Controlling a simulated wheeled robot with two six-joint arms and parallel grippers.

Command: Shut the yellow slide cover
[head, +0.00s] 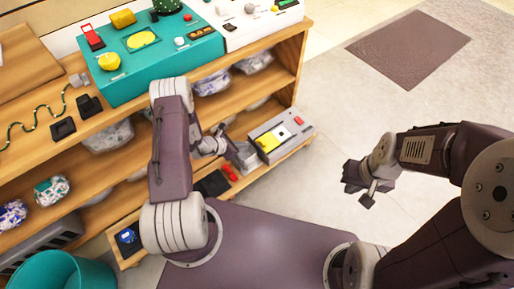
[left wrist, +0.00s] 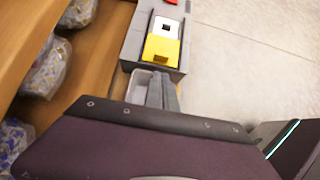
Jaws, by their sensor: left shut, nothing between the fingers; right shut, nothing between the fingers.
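The yellow slide cover (head: 268,141) is on a grey box (head: 300,125) at the right end of the low shelf. In the left wrist view the yellow cover (left wrist: 161,50) lies at the near end of a recess, and a white plate with a black square (left wrist: 166,27) shows beyond it. My left gripper (head: 228,132) is shut and empty, just left of the grey box in the head view. In the left wrist view its fingers (left wrist: 163,92) point toward the box's near end; contact cannot be told. My right gripper (head: 368,190) is shut and empty over the floor.
A grey tray (head: 243,157) and a red object (head: 230,172) sit beside the box. The wooden shelf (head: 285,75) above holds wrapped bundles. A teal console (head: 150,60) stands on top. The floor to the right is clear, with a brown mat (head: 408,48).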

